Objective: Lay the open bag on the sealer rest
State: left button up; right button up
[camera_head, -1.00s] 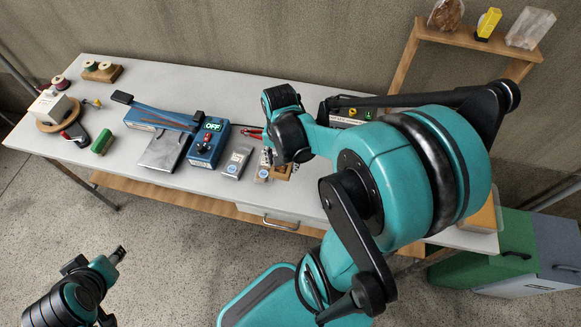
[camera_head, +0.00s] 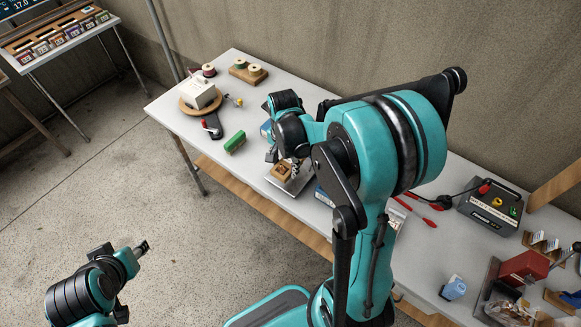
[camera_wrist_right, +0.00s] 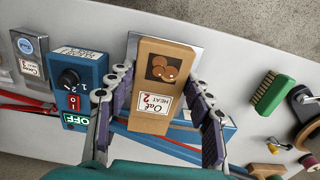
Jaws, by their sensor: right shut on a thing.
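The open bag, a brown kraft bag with a cookie window (camera_wrist_right: 165,68) and a label reading "Oat HEAT 2", is held between the fingers of my right gripper (camera_wrist_right: 160,112). In the head view the bag (camera_head: 282,173) is over the grey metal sealer rest (camera_head: 297,184); I cannot tell whether it touches it. The rest's edge shows beside the bag in the wrist view (camera_wrist_right: 194,50). The blue sealer (camera_wrist_right: 84,72), with a dial and a green OFF display, is partly hidden by my right arm in the head view. My left gripper (camera_head: 140,248) is away from the table, its opening unclear.
A green-handled brush (camera_head: 235,142), a white box on a round wooden board (camera_head: 187,103) and thread spools (camera_head: 248,72) are left of the sealer. A silver packet (camera_wrist_right: 28,45) lies beside the sealer. A grey device (camera_head: 492,207) and red-handled tools are to the right.

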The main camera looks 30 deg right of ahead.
jog(key=shift+w+a, duration=0.2)
jog(key=shift+w, duration=0.1)
jog(key=shift+w+f, duration=0.1)
jog(key=shift+f, duration=0.1)
jog(key=shift+f+b, duration=0.55)
jog(key=shift+b, duration=0.1)
notch_tip(320, 180, down, 4)
jog(key=b, duration=0.3)
jog(key=shift+f, duration=0.15)
jog(key=shift+d+f, duration=0.1)
jog(key=shift+f, duration=0.1)
jog(key=shift+w+d+f+b, duration=0.15)
jog(key=shift+w+d+b, duration=0.1)
jog(key=shift+d, duration=0.25)
jog(key=shift+w+d+f+b, duration=0.15)
jog(key=shift+d+b, duration=0.1)
jog(key=shift+d, duration=0.2)
jog(key=shift+w+d, duration=0.3)
jog(key=shift+d, duration=0.45)
jog(key=shift+w+d, duration=0.3)
jog(key=shift+d, duration=0.4)
jog(key=shift+w+d, duration=0.3)
jog(key=shift+d, duration=0.45)
jog(key=shift+w+d, duration=0.1)
jog(key=shift+d, duration=0.1)
